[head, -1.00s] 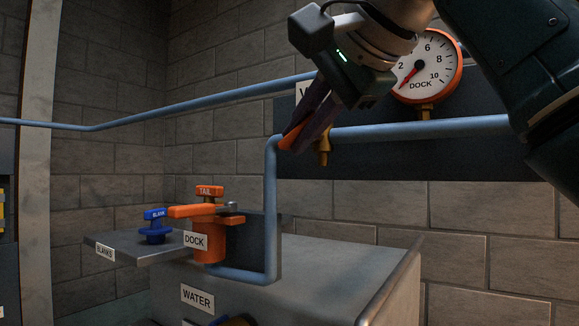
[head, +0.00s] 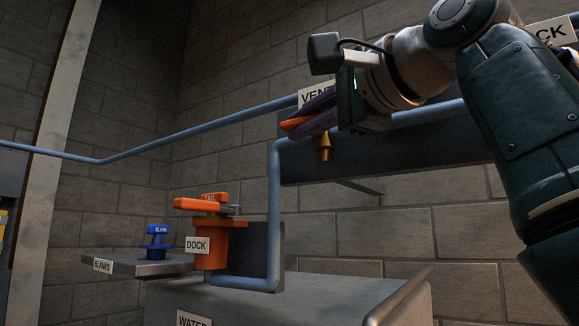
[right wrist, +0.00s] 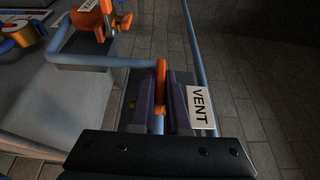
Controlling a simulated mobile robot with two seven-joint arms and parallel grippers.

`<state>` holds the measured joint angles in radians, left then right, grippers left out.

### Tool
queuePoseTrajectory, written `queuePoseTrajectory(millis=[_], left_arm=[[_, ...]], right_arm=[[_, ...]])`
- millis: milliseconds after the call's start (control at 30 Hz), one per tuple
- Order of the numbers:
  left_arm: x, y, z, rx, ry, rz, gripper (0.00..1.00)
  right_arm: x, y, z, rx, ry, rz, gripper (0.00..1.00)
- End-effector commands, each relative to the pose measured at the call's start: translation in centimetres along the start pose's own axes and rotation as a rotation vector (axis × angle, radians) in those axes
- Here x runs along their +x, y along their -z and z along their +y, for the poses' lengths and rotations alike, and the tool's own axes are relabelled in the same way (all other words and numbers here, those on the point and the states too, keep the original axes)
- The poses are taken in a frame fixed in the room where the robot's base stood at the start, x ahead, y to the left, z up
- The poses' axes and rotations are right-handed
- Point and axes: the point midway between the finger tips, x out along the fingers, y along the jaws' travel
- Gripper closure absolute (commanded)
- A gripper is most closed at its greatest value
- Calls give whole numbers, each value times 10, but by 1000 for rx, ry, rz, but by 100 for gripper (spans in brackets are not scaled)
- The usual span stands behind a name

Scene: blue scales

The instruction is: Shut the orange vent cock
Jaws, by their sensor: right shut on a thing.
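The orange vent cock lever (head: 298,124) sits on a brass valve body (head: 323,148) on the blue pipe, under the VENT label (head: 316,95). My right gripper (head: 308,117) is shut on the lever, with its dark purple fingers on either side of it. The lever lies roughly along the pipe, pointing left in the head view. In the right wrist view the orange lever (right wrist: 160,85) shows between the fingers, beside the VENT label (right wrist: 200,107). Part of the lever is hidden by the fingers. My left gripper is not in view.
The blue pipe (head: 273,200) bends down to an orange DOCK fitting (head: 210,245) with an orange TAIL handle (head: 203,204). A blue BLANK plug (head: 157,240) stands on the BLANKS shelf (head: 135,265). A grey cabinet (head: 270,305) stands below. A dark panel (head: 400,150) backs the vent.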

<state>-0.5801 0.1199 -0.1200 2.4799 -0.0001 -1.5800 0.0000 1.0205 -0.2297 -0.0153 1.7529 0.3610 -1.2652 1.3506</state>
Motion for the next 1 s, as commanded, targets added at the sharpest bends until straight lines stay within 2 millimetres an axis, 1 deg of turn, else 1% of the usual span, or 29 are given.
queuePoseTrajectory(millis=[400, 433, 667, 700, 1000], left_arm=[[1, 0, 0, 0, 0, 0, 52], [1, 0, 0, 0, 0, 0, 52], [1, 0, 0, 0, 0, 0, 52], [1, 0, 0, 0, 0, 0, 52], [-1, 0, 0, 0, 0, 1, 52]], right_arm=[[0, 0, -1, 4, 9, 0, 100], [0, 0, -1, 4, 9, 0, 84], [0, 0, 0, 3, 8, 0, 58], [0, 0, 0, 3, 7, 0, 56], [1, 0, -1, 3, 7, 0, 56]])
